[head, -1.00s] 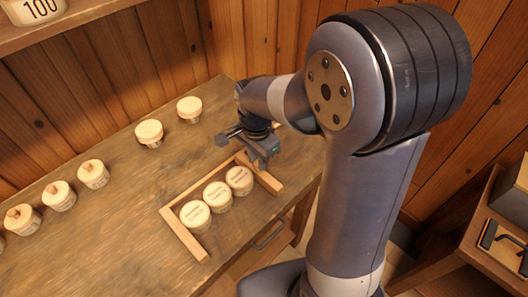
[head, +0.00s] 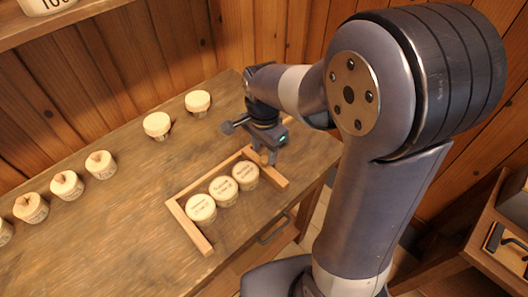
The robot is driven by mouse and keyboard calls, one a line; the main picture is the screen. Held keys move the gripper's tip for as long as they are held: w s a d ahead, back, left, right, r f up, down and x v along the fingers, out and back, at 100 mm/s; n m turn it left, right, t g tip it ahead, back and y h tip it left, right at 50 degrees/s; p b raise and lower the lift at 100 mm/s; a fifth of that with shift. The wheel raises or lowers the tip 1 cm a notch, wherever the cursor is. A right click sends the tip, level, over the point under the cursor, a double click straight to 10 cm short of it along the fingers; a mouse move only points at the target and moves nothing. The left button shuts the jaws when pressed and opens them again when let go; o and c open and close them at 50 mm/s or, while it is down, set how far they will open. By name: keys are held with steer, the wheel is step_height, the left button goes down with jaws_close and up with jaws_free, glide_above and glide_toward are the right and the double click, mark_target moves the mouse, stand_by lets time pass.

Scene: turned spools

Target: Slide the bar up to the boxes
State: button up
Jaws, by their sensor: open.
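Three round, pale lidded boxes stand in a row: a left one (head: 201,208), a middle one (head: 223,190) and a right one (head: 246,175). A wooden frame surrounds them on three sides: a back rail (head: 205,173), a left end piece (head: 190,228) and a right bar (head: 277,181). A narrow gap shows between the right bar and the right box. My gripper (head: 268,158) is open and points down at the far part of the right bar. Its fingers partly hide the bar; I cannot tell whether they touch it.
Two lidded boxes (head: 157,125) (head: 198,102) stand behind the frame. Several knobbed boxes (head: 67,186) line the left of the workbench (head: 110,240). A plank wall rises behind. The bench's front edge, with a drawer handle (head: 272,229), is close to the frame.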

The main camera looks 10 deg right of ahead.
mark_target(264, 159)
step_height(264, 159, up, 9)
stand_by(0.3)
step_height(264, 159, down, 11)
steer(key=shift+r, duration=0.2)
steer(key=shift+w+d+f, duration=0.15)
steer(key=shift+d+f, duration=0.05)
steer(key=shift+d, duration=0.05)
steer(key=shift+w+d, duration=0.45)
steer(key=shift+d, duration=0.2)
